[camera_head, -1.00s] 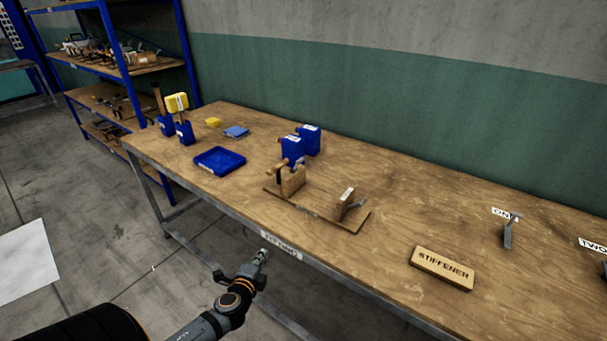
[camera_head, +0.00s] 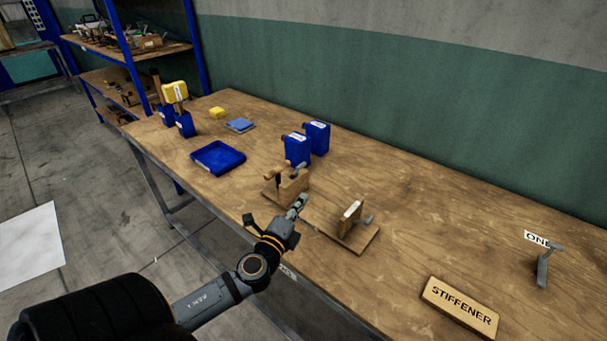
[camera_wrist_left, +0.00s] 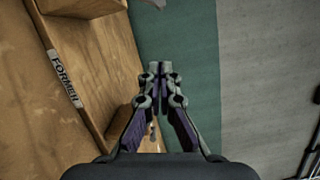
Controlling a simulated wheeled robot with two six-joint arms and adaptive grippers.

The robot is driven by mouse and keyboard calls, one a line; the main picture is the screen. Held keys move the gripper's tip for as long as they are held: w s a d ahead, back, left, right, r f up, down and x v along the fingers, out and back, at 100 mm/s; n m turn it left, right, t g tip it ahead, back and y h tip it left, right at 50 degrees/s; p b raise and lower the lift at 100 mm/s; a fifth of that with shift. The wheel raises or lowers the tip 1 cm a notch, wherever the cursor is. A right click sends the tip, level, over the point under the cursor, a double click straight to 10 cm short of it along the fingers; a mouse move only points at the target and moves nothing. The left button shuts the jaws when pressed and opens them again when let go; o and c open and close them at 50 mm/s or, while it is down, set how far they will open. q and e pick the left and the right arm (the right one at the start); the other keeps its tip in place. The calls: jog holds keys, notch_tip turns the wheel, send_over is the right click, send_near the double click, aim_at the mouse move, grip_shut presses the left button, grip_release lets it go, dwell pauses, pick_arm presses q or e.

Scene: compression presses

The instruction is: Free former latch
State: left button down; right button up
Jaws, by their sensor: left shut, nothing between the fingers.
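The former is a wooden fixture on the bench: a flat base board (camera_head: 358,240) with a left upright block (camera_head: 291,188) and a right upright block (camera_head: 348,221). A grey metal lever (camera_head: 366,220), which looks like a latch, sticks out to the right of the right block. My left gripper (camera_head: 300,202) is shut and empty, over the front of the fixture between the two blocks. It hides part of the base board. In the left wrist view its fingertips (camera_wrist_left: 160,68) meet, beside wood with a label reading FORMER (camera_wrist_left: 65,78). My right gripper is out of view.
Two blue containers (camera_head: 306,143) stand behind the left block. A blue tray (camera_head: 218,158) lies to the left. A STIFFENER block (camera_head: 460,306) and a grey lever by the label ONE (camera_head: 543,264) are to the right. Bench surface (camera_head: 440,230) between is clear.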

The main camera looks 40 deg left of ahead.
aim_at(298, 171)
pick_arm(q)
jog(key=w+a+r+p, duration=0.1)
jog(key=w+a+p, duration=0.2)
jog(key=w+a, duration=0.2)
jog(key=w, duration=0.3)
jog(key=shift+w+a+r+n+p, duration=0.2)
jog(key=shift+r+n+p, duration=0.1)
jog(key=shift+r+n, duration=0.1)
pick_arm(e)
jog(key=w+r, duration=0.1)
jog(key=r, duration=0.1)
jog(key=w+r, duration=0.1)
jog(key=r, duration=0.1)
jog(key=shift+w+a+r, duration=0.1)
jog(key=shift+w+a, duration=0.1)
